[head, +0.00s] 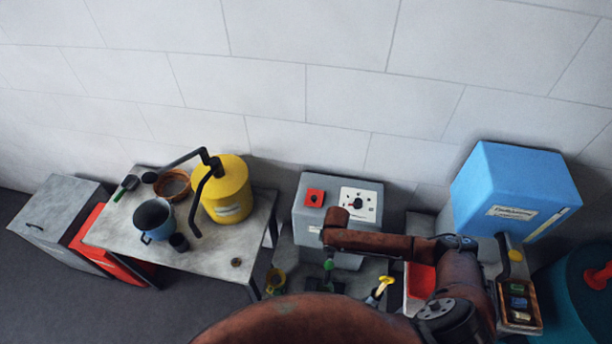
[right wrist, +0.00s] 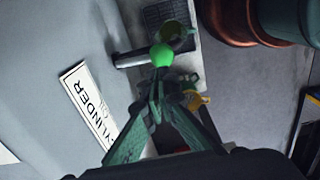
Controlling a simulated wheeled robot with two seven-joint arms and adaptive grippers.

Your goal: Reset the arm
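My right arm, reddish brown, reaches in from the lower right in the head view and bends left over the grey box. My right gripper (head: 328,256) is small at the end of it, low in front of the grey box. In the right wrist view the two green-padded fingers of my right gripper (right wrist: 160,92) slope together and their tips meet. A bright green ball knob (right wrist: 162,55) shows just beyond the tips. I cannot tell whether the fingers touch it, and nothing is clearly held between them. My left gripper is not in view.
The grey box (head: 313,233) has a red switch and a white dial panel. Left stands a table (head: 115,226) with a yellow can (head: 226,190) and a blue pot (head: 154,217). A yellow-handled lever (head: 381,287) stands near my arm. A blue box (head: 506,190) stands right.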

